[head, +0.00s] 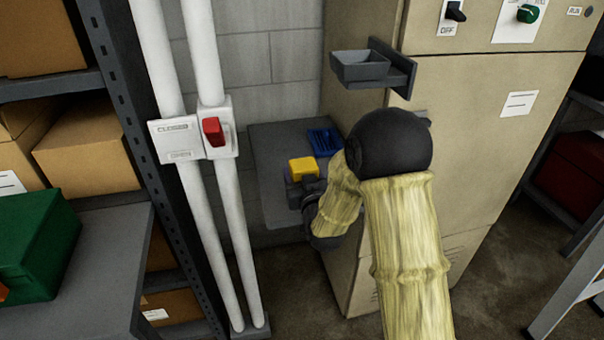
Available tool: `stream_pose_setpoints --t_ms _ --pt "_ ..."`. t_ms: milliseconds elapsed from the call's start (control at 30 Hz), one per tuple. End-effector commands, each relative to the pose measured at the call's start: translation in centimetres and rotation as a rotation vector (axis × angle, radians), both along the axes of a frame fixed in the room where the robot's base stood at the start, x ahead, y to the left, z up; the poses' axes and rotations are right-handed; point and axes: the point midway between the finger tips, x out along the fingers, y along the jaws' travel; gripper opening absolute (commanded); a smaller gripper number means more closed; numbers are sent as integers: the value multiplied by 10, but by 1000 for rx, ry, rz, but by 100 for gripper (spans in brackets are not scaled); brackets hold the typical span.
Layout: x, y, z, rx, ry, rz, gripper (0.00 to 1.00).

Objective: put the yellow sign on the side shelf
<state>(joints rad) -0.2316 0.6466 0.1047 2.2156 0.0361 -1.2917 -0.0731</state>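The side shelf (270,150) is a grey surface between the block wall and the tan cabinet. My gripper (304,186) is dark and sits right at the sign's near side, overlapping its lower edge. The fingertips are small and partly hidden by the sign and my wrist. I cannot tell whether they grip the sign, or whether the sign touches the shelf.
A blue tray (324,141) lies on the shelf behind the sign. A grey bin (360,66) juts from the tan cabinet (470,130) above. White pipes with a red switch (212,131) stand left of the shelf. A metal rack with boxes and a green case (35,245) fills the left.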

Motion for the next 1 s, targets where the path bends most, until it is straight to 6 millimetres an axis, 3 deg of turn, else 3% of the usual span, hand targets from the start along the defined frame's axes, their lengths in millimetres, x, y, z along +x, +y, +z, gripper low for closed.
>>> stream_pose_setpoints --t_ms 233,267,333,367,767,1000 --pt "0 0 -3 0 -1 0 35" --pt "0 0 -2 0 0 0 66" --pt "0 0 -2 0 0 0 79" --pt "0 0 -2 0 0 0 82" --pt "0 0 2 0 1 0 82" --pt "-32 -9 -3 0 1 0 82"
